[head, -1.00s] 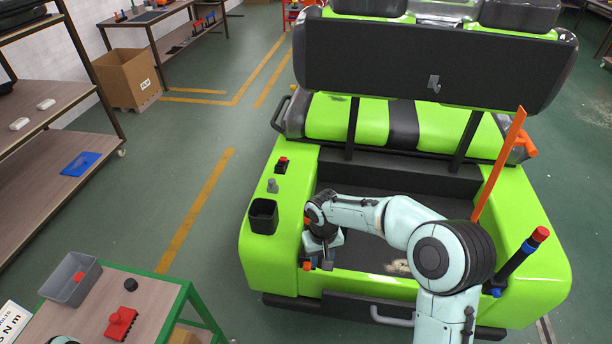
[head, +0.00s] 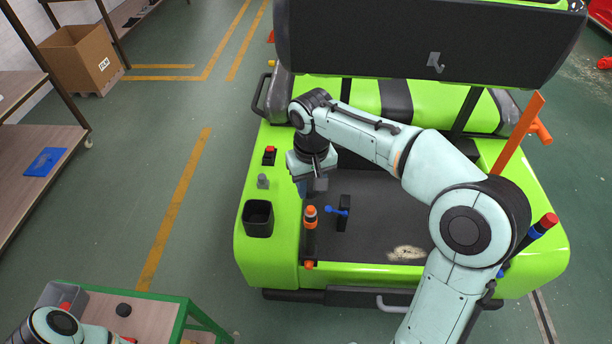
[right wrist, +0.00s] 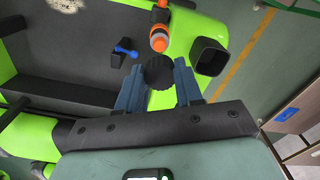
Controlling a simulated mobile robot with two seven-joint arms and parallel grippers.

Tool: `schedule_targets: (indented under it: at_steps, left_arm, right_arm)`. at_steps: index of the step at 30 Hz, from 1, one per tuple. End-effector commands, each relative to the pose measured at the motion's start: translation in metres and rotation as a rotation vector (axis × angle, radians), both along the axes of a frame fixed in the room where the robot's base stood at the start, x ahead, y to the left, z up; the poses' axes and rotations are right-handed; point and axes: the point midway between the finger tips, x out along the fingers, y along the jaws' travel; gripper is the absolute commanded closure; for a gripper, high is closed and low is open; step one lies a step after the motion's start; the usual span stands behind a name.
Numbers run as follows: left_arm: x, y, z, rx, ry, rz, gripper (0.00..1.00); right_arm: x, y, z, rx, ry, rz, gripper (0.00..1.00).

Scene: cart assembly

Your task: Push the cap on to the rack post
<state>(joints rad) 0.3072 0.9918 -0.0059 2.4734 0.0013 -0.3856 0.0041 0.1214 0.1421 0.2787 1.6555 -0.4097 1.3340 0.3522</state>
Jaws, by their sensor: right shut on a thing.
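My right gripper (head: 310,182) is above the cart's rear bed, beyond the front-left post. In the right wrist view its blue fingers (right wrist: 160,85) are shut on a round black ribbed cap (right wrist: 160,72). The head view does not show the cap clearly. In the wrist view the orange top (right wrist: 158,40) appears just above the cap, and I see a gap in depth only uncertainly. Part of my left arm shows at lower left, without its gripper.
A black square bin (head: 258,219) is left of the post, and a blue-handled fitting (head: 341,212) is right of it. A second post with a red top (head: 543,224) stands at right.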

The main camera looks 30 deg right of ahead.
Motion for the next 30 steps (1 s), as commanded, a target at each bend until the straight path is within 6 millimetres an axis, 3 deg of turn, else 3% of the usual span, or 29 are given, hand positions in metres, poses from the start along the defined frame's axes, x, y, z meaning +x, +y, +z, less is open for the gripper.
schedule_targets:
  at_steps: [13, 24, 30]
  left_arm:
    - [0.001, 0.000, 0.001, 0.000, -0.001, 0.000, 0.57]
    - [-0.023, 0.000, -0.023, 0.000, 0.026, 0.001, 0.57]
    - [-0.026, 0.000, -0.027, 0.000, 0.030, 0.000, 0.57]
  right_arm:
    - [-0.002, 0.000, 0.001, 0.000, -0.001, 0.097, 1.00]
    - [-0.004, 0.000, -0.039, 0.000, 0.004, 0.094, 1.00]
    - [-0.003, 0.000, -0.045, 0.000, 0.001, 0.093, 1.00]
